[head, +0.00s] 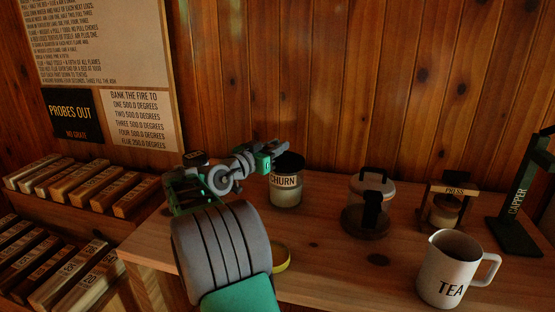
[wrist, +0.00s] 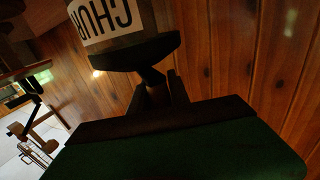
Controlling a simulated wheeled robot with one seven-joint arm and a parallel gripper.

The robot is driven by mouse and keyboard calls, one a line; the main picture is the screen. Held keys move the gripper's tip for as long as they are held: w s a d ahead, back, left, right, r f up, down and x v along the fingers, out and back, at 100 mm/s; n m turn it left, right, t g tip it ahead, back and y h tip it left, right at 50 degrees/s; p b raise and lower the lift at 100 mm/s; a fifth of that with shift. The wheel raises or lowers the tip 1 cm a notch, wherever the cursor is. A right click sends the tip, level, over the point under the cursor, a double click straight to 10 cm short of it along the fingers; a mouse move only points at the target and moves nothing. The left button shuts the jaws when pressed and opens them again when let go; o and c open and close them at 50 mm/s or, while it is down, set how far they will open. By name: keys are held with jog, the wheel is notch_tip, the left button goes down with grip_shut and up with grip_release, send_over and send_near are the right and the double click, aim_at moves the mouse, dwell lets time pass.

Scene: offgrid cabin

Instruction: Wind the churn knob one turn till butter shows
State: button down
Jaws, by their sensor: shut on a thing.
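The churn (head: 286,192) stands on the wooden bench, a clear jar with a black lid, a CHURN label and pale contents. I cannot make out any butter in it. My gripper (head: 281,146) is at the top of the churn, level with its lid. In the wrist view the churn's label (wrist: 105,20) and black lid (wrist: 130,54) appear upside down. The churn knob (wrist: 152,77) sticks out from the lid, and my gripper (wrist: 160,93) is shut on it. The fingers partly hide the knob.
A lidded glass jar (head: 366,212), a press (head: 447,200), a green capper (head: 513,215) and a white TEA mug (head: 452,268) stand to the right. A yellow-rimmed round thing (head: 283,258) is partly behind my arm. Wooden labelled blocks (head: 85,185) fill racks at left.

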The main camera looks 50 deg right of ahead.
jog(key=shift+d+m+g, duration=0.1)
jog(key=shift+m+g, duration=0.3)
jog(key=shift+g, duration=0.1)
jog(key=shift+w+g+p, duration=0.15)
jog(key=shift+g+p, duration=0.15)
jog(key=shift+w+r+m+g+p, duration=0.1)
jog(key=shift+m+g+p, duration=0.3)
jog(key=shift+m+g, duration=0.1)
jog(key=shift+d+m+g+p, duration=0.15)
jog(key=shift+m+g+p, duration=0.25)
jog(key=shift+g, duration=0.2)
jog(key=shift+w+d, duration=0.1)
jog(key=shift+d, duration=0.25)
jog(key=shift+d, duration=0.2)
jog(key=shift+d, duration=0.45)
jog(key=shift+m+g+y+p, duration=0.3)
jog(key=shift+g+p, duration=0.3)
jog(key=shift+p, duration=0.05)
